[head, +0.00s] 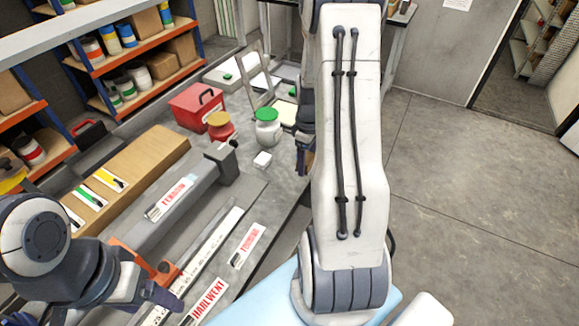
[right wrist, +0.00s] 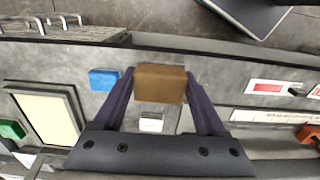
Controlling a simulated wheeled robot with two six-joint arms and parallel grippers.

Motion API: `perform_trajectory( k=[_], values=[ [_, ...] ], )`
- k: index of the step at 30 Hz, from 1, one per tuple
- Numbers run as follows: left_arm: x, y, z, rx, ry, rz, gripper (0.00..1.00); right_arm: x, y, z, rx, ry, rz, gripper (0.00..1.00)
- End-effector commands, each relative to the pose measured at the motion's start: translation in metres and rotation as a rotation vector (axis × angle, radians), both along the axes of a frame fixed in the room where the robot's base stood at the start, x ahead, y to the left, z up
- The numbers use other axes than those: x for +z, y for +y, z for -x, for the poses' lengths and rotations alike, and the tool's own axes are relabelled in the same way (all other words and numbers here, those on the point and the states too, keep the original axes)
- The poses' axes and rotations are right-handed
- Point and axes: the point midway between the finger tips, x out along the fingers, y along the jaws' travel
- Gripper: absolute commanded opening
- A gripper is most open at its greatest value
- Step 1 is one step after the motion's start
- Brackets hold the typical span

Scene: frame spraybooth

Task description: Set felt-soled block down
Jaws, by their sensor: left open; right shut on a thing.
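A brown block (right wrist: 160,83) sits between the fingertips of my right gripper (right wrist: 158,88) in the right wrist view, and the gripper is shut on it. The grey bench (right wrist: 75,103) lies below it; I cannot tell whether the block touches the bench. Its sole is hidden. In the head view my right gripper (head: 305,160) is over the bench edge, partly covered by my own arm, and the block is not clearly seen there. My left gripper (head: 146,292) is open and empty at the lower left, near an orange tool (head: 166,272).
A small white block (head: 262,160) and a blue block (right wrist: 103,79) lie near the right gripper. A grey rail (head: 180,195) runs along the bench.

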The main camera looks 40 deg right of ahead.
Motion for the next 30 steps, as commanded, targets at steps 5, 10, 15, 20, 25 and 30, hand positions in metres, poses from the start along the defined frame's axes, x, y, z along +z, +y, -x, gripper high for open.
perform_trajectory(
  k=[5, 10, 15, 20, 25, 30],
  values=[
    [0.012, 0.0, 0.0, 0.001, 0.0, 0.0, 0.77, -0.02, 0.014, -0.034, 0.003, 0.002, -0.001, 0.22],
    [0.015, 0.0, 0.0, 0.001, 0.0, 0.0, 0.77, -0.03, 0.018, -0.047, -0.001, 0.0, 0.0, 0.22],
    [0.023, 0.0, 0.0, 0.001, 0.0, 0.0, 0.77, -0.049, 0.019, -0.047, -0.002, 0.005, -0.002, 0.22],
    [0.028, 0.0, 0.0, 0.002, 0.0, 0.0, 0.77, -0.068, 0.018, -0.048, -0.002, 0.001, -0.001, 0.22],
    [0.027, 0.0, 0.0, 0.002, 0.0, 0.0, 0.77, -0.071, 0.018, -0.048, -0.002, 0.0, 0.001, 0.22],
    [0.025, 0.0, 0.0, 0.002, 0.0, 0.0, 0.77, -0.073, 0.018, -0.048, -0.002, 0.0, 0.0, 0.22]
  ],
)
